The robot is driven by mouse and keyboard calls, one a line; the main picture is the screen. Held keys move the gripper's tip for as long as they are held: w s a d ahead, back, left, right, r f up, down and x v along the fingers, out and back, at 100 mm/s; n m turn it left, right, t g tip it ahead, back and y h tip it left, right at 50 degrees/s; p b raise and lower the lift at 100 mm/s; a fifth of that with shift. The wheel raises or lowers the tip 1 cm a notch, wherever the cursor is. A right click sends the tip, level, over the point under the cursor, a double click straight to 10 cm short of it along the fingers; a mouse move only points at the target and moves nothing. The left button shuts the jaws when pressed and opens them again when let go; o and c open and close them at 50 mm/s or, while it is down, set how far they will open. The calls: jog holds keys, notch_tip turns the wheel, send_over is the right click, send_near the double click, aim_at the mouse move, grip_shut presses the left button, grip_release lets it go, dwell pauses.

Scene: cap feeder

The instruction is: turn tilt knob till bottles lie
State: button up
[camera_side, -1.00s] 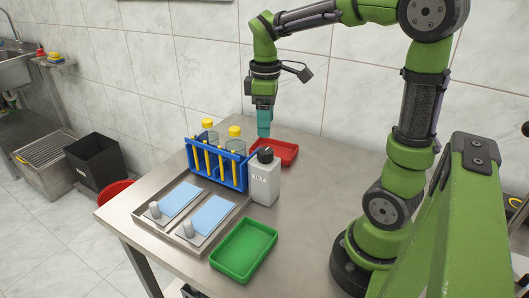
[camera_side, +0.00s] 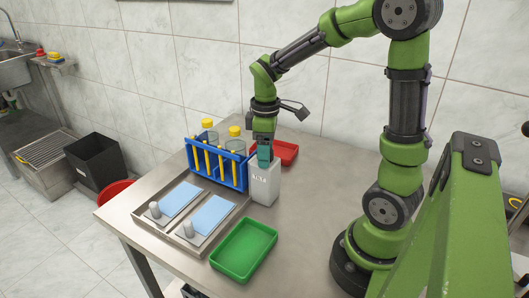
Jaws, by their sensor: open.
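Two clear bottles with yellow caps, the left one (camera_side: 207,125) and the right one (camera_side: 234,131), stand upright behind the rack. I cannot make out any part that is clearly a tilt knob.
A metal tray (camera_side: 187,240) with two light-blue pads and small grey knob-like pieces lies at the front left. A green tray (camera_side: 244,250) is at the front, and a red tray (camera_side: 289,152) is behind my gripper. The table right of the green tray is clear.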

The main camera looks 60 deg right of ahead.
jog(key=c, duration=1)
jog(key=shift+o, duration=0.2)
jog(key=m, duration=0.4)
jog(key=shift+m, duration=0.4)
jog(key=m, duration=0.5)
jog(key=o, duration=1)
jog(key=shift+c, duration=0.2)
